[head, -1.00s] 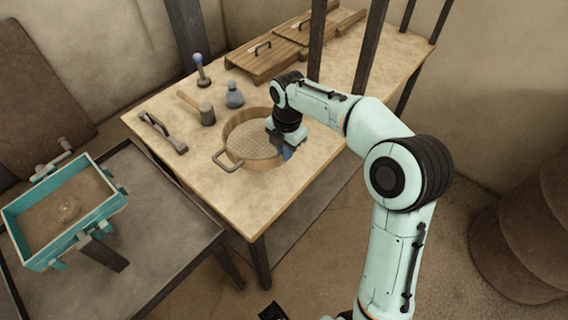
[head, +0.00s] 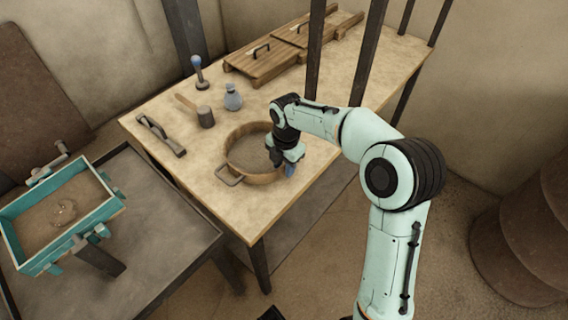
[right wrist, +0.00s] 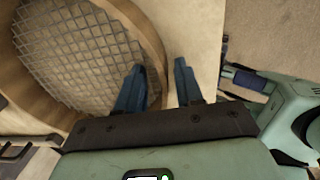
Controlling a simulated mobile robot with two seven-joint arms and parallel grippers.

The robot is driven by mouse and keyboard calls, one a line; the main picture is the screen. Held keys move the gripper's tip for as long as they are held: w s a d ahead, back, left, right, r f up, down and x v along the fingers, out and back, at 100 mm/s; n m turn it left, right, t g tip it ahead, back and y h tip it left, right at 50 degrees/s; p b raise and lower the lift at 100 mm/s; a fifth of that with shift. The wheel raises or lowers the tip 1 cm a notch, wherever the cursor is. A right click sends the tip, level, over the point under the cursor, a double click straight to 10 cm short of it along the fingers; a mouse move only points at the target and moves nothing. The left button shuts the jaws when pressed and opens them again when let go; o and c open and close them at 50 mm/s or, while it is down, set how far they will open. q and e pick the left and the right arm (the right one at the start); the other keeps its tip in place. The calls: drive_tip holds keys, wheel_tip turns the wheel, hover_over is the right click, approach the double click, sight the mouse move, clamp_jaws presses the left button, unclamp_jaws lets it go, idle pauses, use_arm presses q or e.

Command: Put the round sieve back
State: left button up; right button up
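The round wooden sieve (head: 232,150) with a wire mesh bottom and a metal handle at its near left appears to rest flat on the wooden table, near the front edge. In the right wrist view the sieve (right wrist: 75,60) fills the upper left, with its mesh and curved rim. My right gripper (head: 282,167) is at the sieve's right side, pointing down. The right wrist view shows its two blue fingers (right wrist: 158,85) apart, one inside the rim and one outside, with gaps beside the rim. My left gripper is not seen.
A mallet (head: 205,116), a blue-grey bottle (head: 233,97), a blue-knobbed tool (head: 198,72) and a dark metal tool (head: 162,136) lie behind and left of the sieve. Wooden boards with handles (head: 262,60) lie at the back. A teal box (head: 112,209) stands left. Dark posts rise behind my arm.

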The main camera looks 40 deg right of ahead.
wheel_tip(320, 180, up, 12)
drive_tip(key=p, duration=0.2)
drive_tip(key=shift+s+p, duration=0.3)
drive_tip(key=shift+p, duration=0.05)
idle(0.6)
